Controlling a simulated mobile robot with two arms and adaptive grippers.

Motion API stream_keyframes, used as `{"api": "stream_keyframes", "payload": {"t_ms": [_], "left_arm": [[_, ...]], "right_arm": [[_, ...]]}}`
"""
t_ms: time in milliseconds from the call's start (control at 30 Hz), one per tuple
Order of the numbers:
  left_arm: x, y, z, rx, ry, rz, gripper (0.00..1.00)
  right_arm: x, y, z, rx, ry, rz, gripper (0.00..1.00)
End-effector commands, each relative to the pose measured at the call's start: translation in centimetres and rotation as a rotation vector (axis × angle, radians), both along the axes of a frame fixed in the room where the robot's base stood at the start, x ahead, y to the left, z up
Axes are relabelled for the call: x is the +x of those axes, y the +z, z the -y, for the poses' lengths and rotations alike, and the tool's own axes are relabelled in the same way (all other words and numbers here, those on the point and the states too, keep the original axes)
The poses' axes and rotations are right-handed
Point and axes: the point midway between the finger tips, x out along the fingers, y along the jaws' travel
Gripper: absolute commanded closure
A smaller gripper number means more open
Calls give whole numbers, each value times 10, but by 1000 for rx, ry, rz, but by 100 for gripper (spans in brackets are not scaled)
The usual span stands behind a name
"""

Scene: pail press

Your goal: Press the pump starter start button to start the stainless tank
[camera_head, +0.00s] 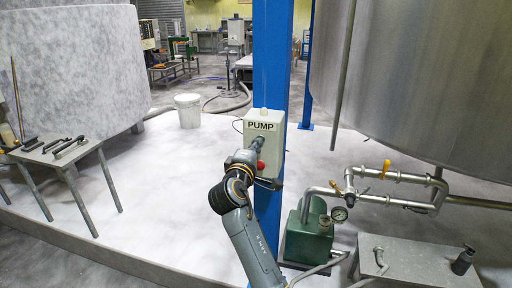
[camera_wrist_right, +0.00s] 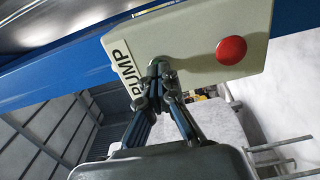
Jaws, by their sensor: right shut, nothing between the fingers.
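The pump starter is a cream box labelled PUMP (camera_head: 265,117), mounted on a blue post. In the wrist view the box (camera_wrist_right: 190,35) fills the upper middle, with a red mushroom button (camera_wrist_right: 230,51) on its face. The red button (camera_head: 261,165) also shows low on the box in the head view. My right gripper (camera_wrist_right: 157,70) is shut and empty, its fingertips at the box face between the label and the red button. A dark greenish rim shows around the tips; any start button there is hidden, and contact is unclear. The stainless tank (camera_head: 425,70) stands at the right. My left gripper is out of view.
The blue post (camera_head: 271,60) rises behind the box. A green pump (camera_head: 309,238) with pipes, a gauge (camera_head: 340,214) and yellow valve handles stands to the lower right. A white bucket (camera_head: 188,110) and a small table with tools (camera_head: 60,150) are on the left. The white floor between is clear.

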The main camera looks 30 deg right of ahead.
Motion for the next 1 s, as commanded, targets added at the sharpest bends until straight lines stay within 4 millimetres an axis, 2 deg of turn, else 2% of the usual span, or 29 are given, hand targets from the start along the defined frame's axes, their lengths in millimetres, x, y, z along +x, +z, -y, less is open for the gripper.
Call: {"api": "stream_keyframes", "payload": {"t_ms": [167, 467, 1000], "left_arm": [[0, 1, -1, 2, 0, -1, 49], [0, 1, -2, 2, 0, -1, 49], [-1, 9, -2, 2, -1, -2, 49]], "right_arm": [[6, 1, 7, 1, -1, 1, 100], [6, 0, 7, 1, 0, 1, 100], [-26, 0, -31, 1, 1, 0, 100]]}}
